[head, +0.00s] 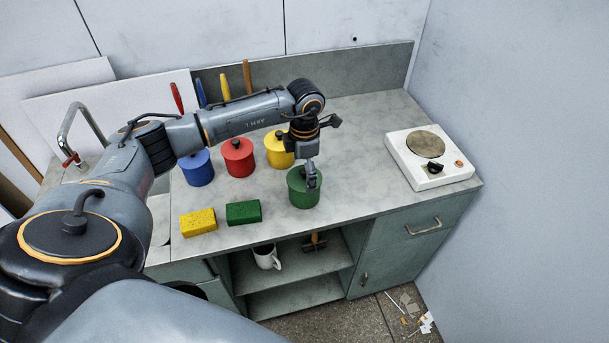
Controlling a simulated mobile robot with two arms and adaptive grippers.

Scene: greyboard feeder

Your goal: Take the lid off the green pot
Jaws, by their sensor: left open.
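The green pot (303,198) stands upright on the grey countertop, right of the middle of the row of pots. Its green lid (296,177) is on top, and the lid's knob is hidden behind my gripper. My left gripper (312,183) points down over the lid, with its fingers at the lid's top. It is open, and I cannot tell whether the fingers touch the knob. My right gripper is not in view.
Blue (197,168), red (238,157) and yellow (279,150) lidded pots stand behind and left. A yellow sponge (198,221) and a green sponge (243,212) lie at the front edge. A white hot plate (430,171) stands right; the counter between is clear.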

